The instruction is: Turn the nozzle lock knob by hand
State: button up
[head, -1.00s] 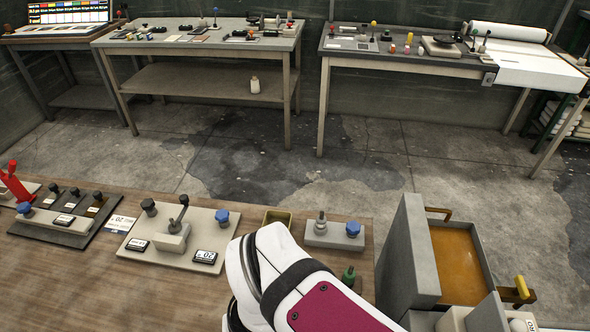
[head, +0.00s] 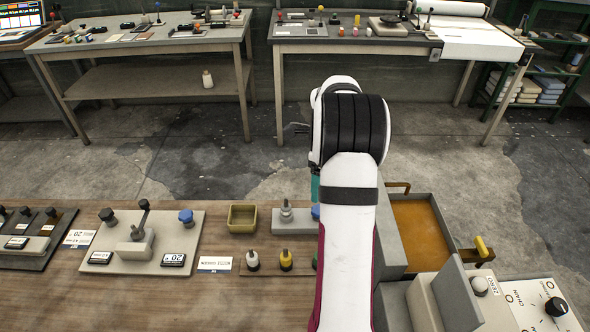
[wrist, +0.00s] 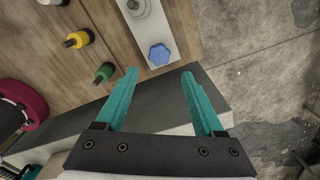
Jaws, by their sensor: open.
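A blue lobed knob (wrist: 159,54) sits on a light grey block (wrist: 150,20) beside a metal nozzle-like fitting (wrist: 138,6). My gripper (wrist: 160,73) is open and empty. Its teal fingers point towards the block, with the blue knob between and just beyond the fingertips in the picture, apart from them. Another blue knob (head: 186,217) stands on a larger plate (head: 160,217) to the left. No label names the nozzle lock knob.
A grey bin with an orange inside (head: 422,222) and a control panel (head: 545,306) are at right. Bare wood (head: 150,300) is clear in front.

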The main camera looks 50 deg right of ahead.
jog(key=shift+f, duration=3.9)
jog(key=c, duration=1)
